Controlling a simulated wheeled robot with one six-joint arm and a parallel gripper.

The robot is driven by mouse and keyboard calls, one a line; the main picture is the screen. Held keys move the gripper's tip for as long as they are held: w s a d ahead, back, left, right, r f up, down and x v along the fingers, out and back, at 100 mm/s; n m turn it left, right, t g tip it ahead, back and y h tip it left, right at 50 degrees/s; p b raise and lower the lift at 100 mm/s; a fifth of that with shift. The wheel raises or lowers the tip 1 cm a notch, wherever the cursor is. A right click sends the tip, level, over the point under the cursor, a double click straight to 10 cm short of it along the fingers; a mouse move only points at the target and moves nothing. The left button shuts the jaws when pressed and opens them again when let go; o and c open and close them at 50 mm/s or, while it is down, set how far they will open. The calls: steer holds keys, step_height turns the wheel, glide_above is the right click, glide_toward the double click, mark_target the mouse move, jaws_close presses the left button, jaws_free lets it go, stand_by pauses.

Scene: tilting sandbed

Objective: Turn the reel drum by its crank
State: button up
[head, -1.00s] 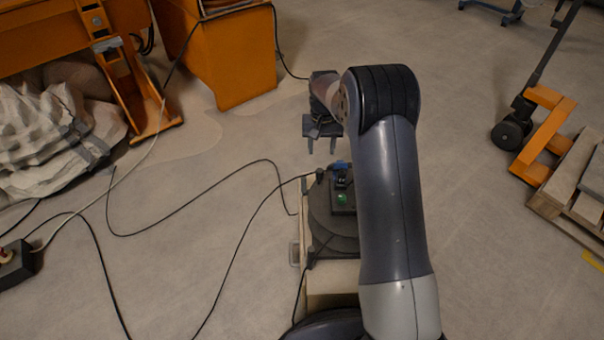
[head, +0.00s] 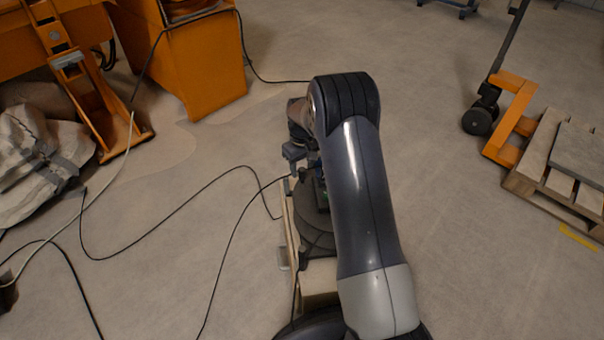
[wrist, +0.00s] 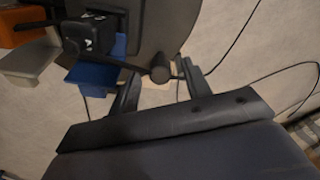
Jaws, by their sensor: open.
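The reel drum (head: 316,232) is a dark round disc low in the head view, partly behind my arm. In the wrist view its dark face (wrist: 150,22) fills the top middle. A short dark round knob on a thin bar, apparently the crank handle (wrist: 160,74), stands at the drum's lower edge. My gripper (wrist: 159,70) is open, with one finger on each side of the knob. I cannot tell whether either finger touches it. In the head view my gripper (head: 294,154) is small and dark, just above the drum, and the crank is hard to make out there.
In the wrist view a dark box (wrist: 88,35), a blue block (wrist: 93,77) and a grey block (wrist: 28,62) sit left of the knob. Black cables (head: 160,228) cross the floor left of the drum. An orange cabinet (head: 195,60) stands behind; a pallet (head: 545,165) lies right.

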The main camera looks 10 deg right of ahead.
steer(key=shift+f, duration=1.2)
steer(key=shift+c, duration=0.6)
jaws_close()
